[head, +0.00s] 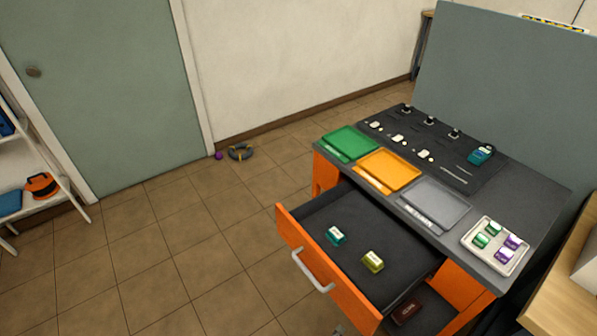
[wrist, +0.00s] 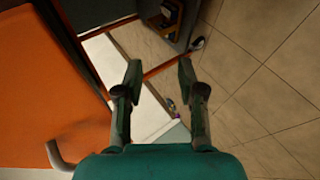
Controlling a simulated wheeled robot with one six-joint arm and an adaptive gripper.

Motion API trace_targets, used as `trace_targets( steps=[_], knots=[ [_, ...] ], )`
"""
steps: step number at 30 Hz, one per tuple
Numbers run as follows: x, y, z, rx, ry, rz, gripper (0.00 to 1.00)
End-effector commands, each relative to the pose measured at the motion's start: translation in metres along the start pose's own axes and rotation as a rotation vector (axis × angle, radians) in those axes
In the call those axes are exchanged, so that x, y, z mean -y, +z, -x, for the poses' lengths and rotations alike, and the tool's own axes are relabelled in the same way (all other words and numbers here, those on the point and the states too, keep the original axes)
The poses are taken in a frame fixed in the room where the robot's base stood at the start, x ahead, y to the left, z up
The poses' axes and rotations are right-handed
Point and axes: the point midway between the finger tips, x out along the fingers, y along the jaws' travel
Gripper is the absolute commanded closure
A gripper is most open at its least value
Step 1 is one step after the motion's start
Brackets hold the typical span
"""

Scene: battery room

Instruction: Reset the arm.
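My gripper (wrist: 160,75) shows in the wrist view with its two dark green fingers spread apart and nothing between them. Behind the fingers lie the tiled floor and a pale wall. An orange surface with a grey handle is close on the left of the wrist view.
The workbench's orange drawer (head: 330,275) stands open, holding a teal battery (head: 335,236) and a yellow-green battery (head: 372,262). Green (head: 349,142), orange (head: 390,171) and grey (head: 434,203) trays lie on top, beside a white tray (head: 468,240) of batteries. Floor to the left is mostly clear.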

Motion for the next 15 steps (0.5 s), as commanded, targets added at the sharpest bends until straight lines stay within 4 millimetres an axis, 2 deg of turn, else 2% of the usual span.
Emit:
trace_targets(
  steps=[1,8,15],
  knots=[
    [0.007,0.021,0.0,-0.019,-0.034,-0.017,0.61],
    [0.028,0.086,0.021,-0.14,-0.172,-0.134,0.61],
    [0.031,0.136,0.071,-0.266,-0.28,-0.313,0.61]
  ],
)
